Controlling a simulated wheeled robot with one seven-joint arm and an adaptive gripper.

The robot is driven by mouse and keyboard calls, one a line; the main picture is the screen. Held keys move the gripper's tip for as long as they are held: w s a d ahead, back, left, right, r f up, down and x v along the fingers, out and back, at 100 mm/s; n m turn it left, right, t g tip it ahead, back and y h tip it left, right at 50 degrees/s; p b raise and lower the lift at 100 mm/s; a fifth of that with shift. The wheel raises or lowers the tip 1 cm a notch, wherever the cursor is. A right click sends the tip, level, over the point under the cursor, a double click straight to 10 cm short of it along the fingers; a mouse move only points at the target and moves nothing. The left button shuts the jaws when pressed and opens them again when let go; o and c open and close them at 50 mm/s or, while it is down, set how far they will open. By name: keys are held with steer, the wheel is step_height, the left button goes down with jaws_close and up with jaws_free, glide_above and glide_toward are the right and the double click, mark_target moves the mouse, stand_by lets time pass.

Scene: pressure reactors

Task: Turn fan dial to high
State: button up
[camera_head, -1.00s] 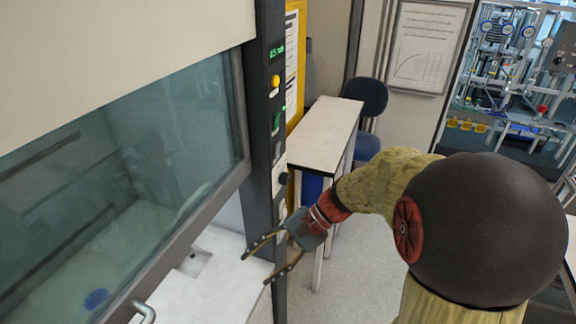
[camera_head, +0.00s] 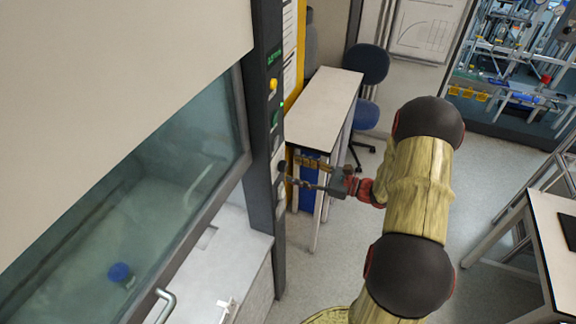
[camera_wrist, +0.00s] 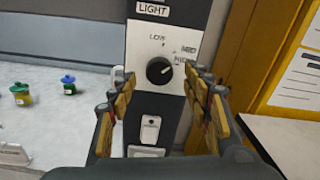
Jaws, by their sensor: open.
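The fan dial (camera_wrist: 159,70) is a round black knob on the dark column of the fume hood, with LOW, MED and HIGH printed around its top and right. A pale pointer mark on it faces the upper right; I cannot tell exactly which label it meets. The dial also shows as a dark knob in the head view (camera_head: 282,167). My gripper (camera_wrist: 157,76) is open and empty, facing the column, with one finger to each side of the dial. In the head view my gripper (camera_head: 286,172) is level with the dial. Finger contact is unclear.
Below the dial are white switches (camera_wrist: 150,128). A yellow panel (camera_wrist: 275,55) stands to the right. The hood's glass sash (camera_head: 130,170) is left of the column. A narrow table (camera_head: 322,105) and blue chair (camera_head: 365,112) stand behind my gripper.

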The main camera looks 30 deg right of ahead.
mark_target(287, 166)
steer(key=shift+x, duration=1.8)
steer(key=shift+c, duration=0.4)
steer(key=c, duration=1.1)
steer(key=shift+o, duration=0.2)
steer(key=shift+p, duration=0.4)
steer(key=m+p, duration=0.2)
steer(key=m, duration=0.1)
steer(key=shift+r+m, duration=0.15)
steer(key=shift+m, duration=0.15)
steer(key=m+p, duration=0.3)
steer(key=m, duration=0.2)
steer(key=shift+d+p, duration=0.1)
steer(key=shift+p, duration=0.25)
steer(key=shift+m, duration=0.3)
